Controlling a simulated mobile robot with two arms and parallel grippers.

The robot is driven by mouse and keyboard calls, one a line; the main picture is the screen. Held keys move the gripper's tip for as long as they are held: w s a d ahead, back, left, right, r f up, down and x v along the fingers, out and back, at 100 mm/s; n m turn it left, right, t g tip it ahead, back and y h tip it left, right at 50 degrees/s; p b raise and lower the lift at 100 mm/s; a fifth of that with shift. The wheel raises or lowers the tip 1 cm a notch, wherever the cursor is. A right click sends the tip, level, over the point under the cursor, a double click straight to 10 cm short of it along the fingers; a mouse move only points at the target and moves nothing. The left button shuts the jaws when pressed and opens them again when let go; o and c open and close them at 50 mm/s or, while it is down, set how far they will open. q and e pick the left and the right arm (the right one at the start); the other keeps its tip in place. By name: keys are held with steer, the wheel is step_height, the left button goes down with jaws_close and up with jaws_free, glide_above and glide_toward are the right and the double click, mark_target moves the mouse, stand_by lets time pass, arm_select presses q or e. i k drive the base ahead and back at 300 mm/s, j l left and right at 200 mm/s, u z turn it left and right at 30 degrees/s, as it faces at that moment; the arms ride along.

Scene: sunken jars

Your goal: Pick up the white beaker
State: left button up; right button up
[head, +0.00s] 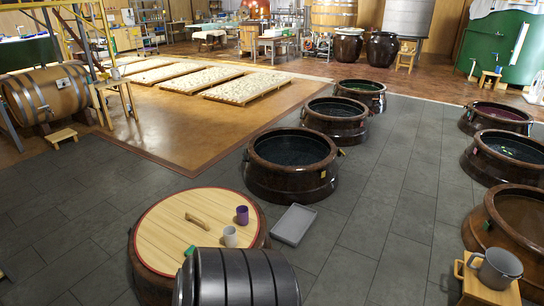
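The white beaker (230,237) stands upright on the round light-wood lid (165,235) of a dark sunken jar in the near left-centre. Its lower part is close to, and may be partly covered by, a black ribbed shape in the foreground. A purple beaker (242,215) stands just behind it to the right, on the same lid. Neither of my grippers is in view.
A wooden piece (197,221) and a small green item (190,250) also lie on the lid. A grey tray (293,225) lies on the floor to its right. Several open dark jars, one of them here (292,165), stand beyond. A grey jug (497,268) sits on a stool at right.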

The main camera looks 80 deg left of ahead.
mark_target(230, 232)
steer(key=j+u, duration=0.1)
steer(key=u, duration=0.85)
steer(key=i+j+u, duration=0.1)
steer(key=u, duration=0.85)
steer(key=i+u, duration=0.1)
steer(key=u, duration=0.4)
steer(key=i+u, duration=0.1)
steer(key=u, duration=0.4)
